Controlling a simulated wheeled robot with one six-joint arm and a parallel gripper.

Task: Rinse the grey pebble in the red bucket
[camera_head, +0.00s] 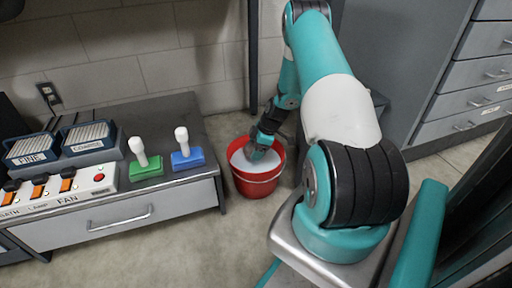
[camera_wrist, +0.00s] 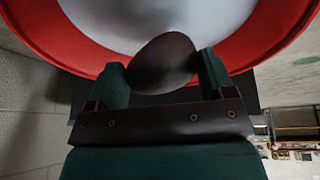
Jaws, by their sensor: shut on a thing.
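The red bucket (camera_head: 259,182) stands on the floor beside the low grey cabinet, with pale whitish liquid in it. In the wrist view its red rim (camera_wrist: 80,50) curves across the top around the pale liquid (camera_wrist: 215,15). My gripper (camera_head: 258,152) reaches down into the mouth of the bucket. In the wrist view my gripper (camera_wrist: 163,75) is shut on a dark, rounded grey pebble (camera_wrist: 163,60), one finger on each side. The pebble shows over the bucket's rim and liquid; I cannot tell whether it touches the liquid.
The low cabinet (camera_head: 120,215) at left bears a green-based stamp (camera_head: 145,165), a blue-based stamp (camera_head: 187,158), a switch panel (camera_head: 60,190) and two trays marked FINE (camera_head: 32,148) and COARSE (camera_head: 90,137). Grey drawers (camera_head: 470,85) stand at right. The floor before the bucket is clear.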

